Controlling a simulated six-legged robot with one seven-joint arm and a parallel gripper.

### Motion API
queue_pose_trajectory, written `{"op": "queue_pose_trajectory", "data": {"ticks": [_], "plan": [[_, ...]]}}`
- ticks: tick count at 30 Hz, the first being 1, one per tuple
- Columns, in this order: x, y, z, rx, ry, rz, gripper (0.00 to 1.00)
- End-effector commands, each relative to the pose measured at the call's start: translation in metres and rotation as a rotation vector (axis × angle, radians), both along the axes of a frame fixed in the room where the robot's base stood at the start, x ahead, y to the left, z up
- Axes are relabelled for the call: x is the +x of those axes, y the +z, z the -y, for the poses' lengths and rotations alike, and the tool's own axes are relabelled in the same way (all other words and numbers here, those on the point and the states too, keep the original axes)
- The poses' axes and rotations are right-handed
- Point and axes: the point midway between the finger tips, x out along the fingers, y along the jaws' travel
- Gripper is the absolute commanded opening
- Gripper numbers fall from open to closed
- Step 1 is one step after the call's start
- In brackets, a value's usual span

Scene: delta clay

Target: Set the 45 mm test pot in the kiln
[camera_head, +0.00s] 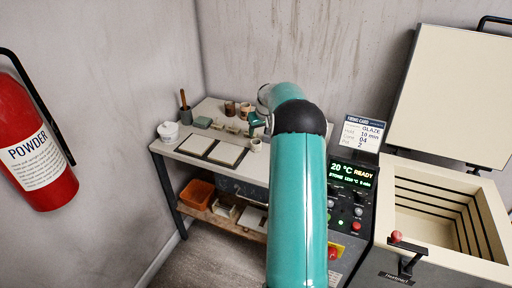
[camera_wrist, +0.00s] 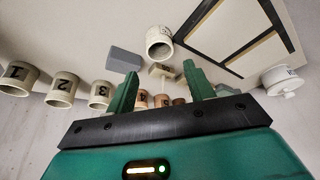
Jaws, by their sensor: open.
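A small cream pot (camera_head: 256,144) stands near the front of the worktable, just below my gripper (camera_head: 258,122). Cream pots marked 1 (camera_wrist: 18,78), 2 (camera_wrist: 62,90) and 3 (camera_wrist: 101,95) stand in a row at the left of that view. No size mark is readable, so I cannot tell which pot is 45 mm. The kiln (camera_head: 480,262) is at the right with its lid (camera_head: 450,95) raised; its visible interior looks empty.
Framed tiles (camera_head: 227,154) and a white lidded tub (camera_head: 168,132) share the worktable (camera_head: 180,153). A grey block (camera_wrist: 125,60) is near the plain pot. The control panel (camera_head: 350,205) reads 20 °C READY. A card (camera_head: 362,134) stands above it. My arm hides the table's right side.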

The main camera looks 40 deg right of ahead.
Motion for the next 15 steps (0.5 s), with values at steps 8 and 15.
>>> {"op": "queue_pose_trajectory", "data": {"ticks": [8, 15], "plan": [[0.017, -0.042, 0.006, 0.000, 0.001, -0.001, 0.53], [0.024, -0.064, 0.009, 0.002, 0.000, -0.002, 0.53]]}}
